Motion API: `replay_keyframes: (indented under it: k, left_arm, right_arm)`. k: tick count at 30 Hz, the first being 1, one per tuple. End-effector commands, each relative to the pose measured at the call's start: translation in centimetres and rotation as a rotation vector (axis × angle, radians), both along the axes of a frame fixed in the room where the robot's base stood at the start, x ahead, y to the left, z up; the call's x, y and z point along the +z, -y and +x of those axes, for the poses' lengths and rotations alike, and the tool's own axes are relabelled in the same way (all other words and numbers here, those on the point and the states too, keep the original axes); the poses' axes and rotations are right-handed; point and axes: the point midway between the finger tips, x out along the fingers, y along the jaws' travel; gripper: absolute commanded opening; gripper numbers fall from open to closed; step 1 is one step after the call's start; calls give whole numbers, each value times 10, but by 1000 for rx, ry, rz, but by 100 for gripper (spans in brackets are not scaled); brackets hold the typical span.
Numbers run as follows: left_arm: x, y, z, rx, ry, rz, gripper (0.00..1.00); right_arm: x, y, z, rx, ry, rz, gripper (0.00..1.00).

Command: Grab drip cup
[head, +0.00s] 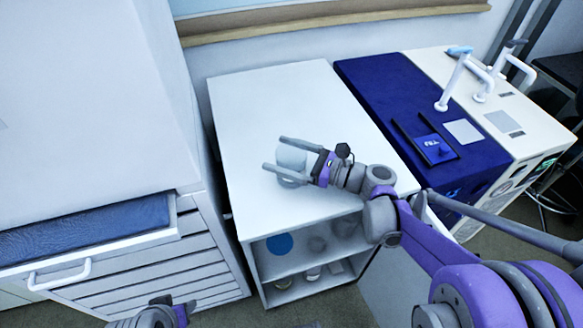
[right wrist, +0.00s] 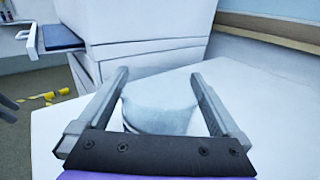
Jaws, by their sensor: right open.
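A pale, whitish-blue drip cup (head: 291,160) stands upright on the white top of a low cabinet (head: 290,95). My right gripper (head: 273,154) is open, with one finger on each side of the cup. In the right wrist view the cup (right wrist: 160,103) sits between the two fingers of the gripper (right wrist: 160,80). Gaps show between the cup and the fingers there. The cup's lower part is partly hidden by the gripper. My left gripper (head: 160,310) shows only in part at the bottom edge of the head view, and its fingers cannot be made out.
The cabinet's open shelves hold a blue round item (head: 280,244) and several others. A blue unit (head: 385,85) and a white unit with pipe-like fittings (head: 430,65) stand to the right. A drawer cabinet with an open drawer (head: 90,245) stands left. The cabinet top behind the cup is clear.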

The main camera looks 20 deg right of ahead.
Motion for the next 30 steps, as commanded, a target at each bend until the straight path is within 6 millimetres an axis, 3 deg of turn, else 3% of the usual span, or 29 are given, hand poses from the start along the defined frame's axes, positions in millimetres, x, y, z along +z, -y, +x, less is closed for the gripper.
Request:
replay_keyframes:
  k: [3, 11, 21, 30]
  left_arm:
    - [-1, 0, 0, 0, 0, 0, 50]
    - [0, 0, 0, 0, 0, 0, 50]
    - [0, 0, 0, 0, 0, 0, 50]
    - [1, 0, 0, 0, 0, 0, 50]
  right_arm:
    - [0, -9, 7, 1, 0, 0, 100]
    - [0, -10, 8, 0, 0, 0, 98]
    - [0, -10, 8, 0, -1, -1, 37]
    - [6, -10, 8, 0, 0, -1, 37]
